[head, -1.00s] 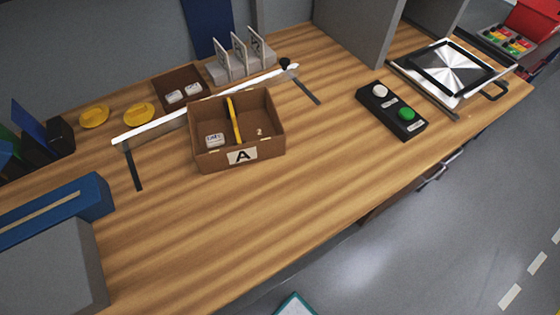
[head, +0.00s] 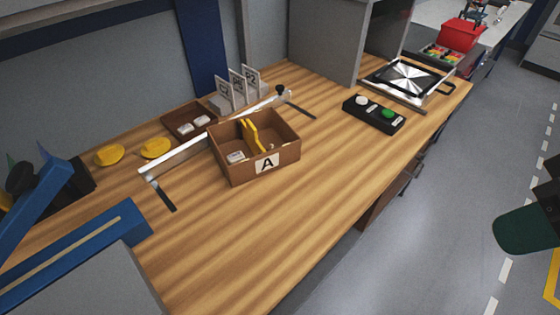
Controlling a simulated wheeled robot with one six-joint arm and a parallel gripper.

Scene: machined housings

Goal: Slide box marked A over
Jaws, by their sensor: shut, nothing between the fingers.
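The brown open-topped box marked A (head: 286,163) stands upright on the wooden bench, its white A label facing the front. A yellow piece (head: 250,133) stands inside it, and a small white labelled packet (head: 236,157) lies in its left part. The rest of its floor is partly hidden by its walls. A pale bar (head: 180,158) with dark ends runs diagonally just behind the box; I cannot tell whether they touch. My gripper is not in view.
A brown tray (head: 173,125), card holders (head: 226,102) and yellow discs (head: 156,148) sit behind the bar. A black button box (head: 373,114) and a metal plate fixture (head: 415,75) stand to the right. The bench (head: 330,175) is clear in front and right of the box.

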